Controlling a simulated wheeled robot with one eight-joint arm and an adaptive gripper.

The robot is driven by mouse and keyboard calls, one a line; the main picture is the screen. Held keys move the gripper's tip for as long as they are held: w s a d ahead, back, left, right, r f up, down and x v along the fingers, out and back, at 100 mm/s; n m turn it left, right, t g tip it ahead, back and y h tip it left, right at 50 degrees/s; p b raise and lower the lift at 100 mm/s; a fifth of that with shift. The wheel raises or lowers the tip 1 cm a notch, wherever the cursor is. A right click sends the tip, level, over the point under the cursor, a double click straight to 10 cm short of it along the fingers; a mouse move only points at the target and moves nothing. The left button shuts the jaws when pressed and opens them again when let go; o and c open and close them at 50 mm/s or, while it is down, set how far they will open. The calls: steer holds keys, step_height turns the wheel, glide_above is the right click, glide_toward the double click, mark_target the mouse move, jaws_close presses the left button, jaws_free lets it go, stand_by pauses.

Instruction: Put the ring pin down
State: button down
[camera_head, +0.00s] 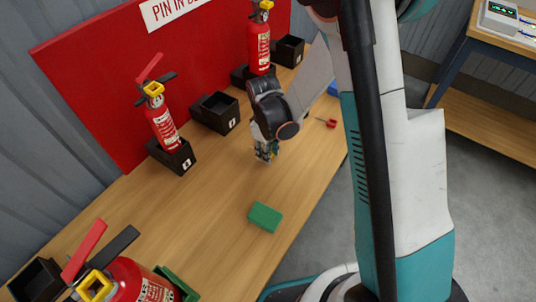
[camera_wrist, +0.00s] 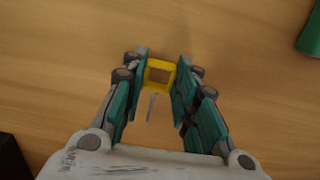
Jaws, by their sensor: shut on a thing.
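The ring pin (camera_wrist: 151,107) has a yellow square ring and a thin grey pin. In the wrist view it sits between the two teal fingers of my gripper (camera_wrist: 161,70), which is shut on its yellow ring. The pin part points back toward my wrist. In the head view my gripper (camera_head: 265,152) points down over the wooden table (camera_head: 205,205), right of the black box marked 7. There the ring pin is too small and covered to make out clearly. The wrist view shows bare table (camera_wrist: 60,70) around the ring. I cannot tell the exact gap to the table.
A green block (camera_head: 265,217) lies on the table in front of my gripper. A small red item (camera_head: 331,123) lies to its right. Red extinguishers (camera_head: 163,122) stand left, behind and at front left. Black box 7 (camera_head: 220,112) looks empty. A red board (camera_head: 95,85) stands behind.

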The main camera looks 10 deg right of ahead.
steer(key=shift+f, duration=0.4)
steer(key=shift+f, duration=0.15)
steer(key=c, duration=1.3)
jaws_free()
steer(key=s+d+r+m+t+p, duration=0.1)
steer(key=s+d+r+p, duration=0.1)
steer(key=r, duration=0.7)
steer(key=s+d+r+m+t+p, duration=0.1)
steer(key=s+r+m, duration=0.1)
steer(key=r, duration=0.7)
steer(key=s+d+r+m+t+p, duration=0.1)
steer(key=s+d+r+p, duration=0.1)
steer(key=r, duration=0.7)
steer(key=s+d+r+m+t, duration=0.1)
steer(key=s+r, duration=0.1)
steer(key=s, duration=0.1)
steer(key=s+d+r+m+t, duration=0.2)
steer(key=s, duration=0.2)
steer(key=s+d+r+m+t, duration=0.1)
steer(key=s+r+m, duration=0.1)
steer(key=s, duration=0.2)
steer(key=shift+d+r+t, duration=0.1)
steer(key=shift+d+t, duration=0.1)
steer(key=shift+t, duration=0.1)
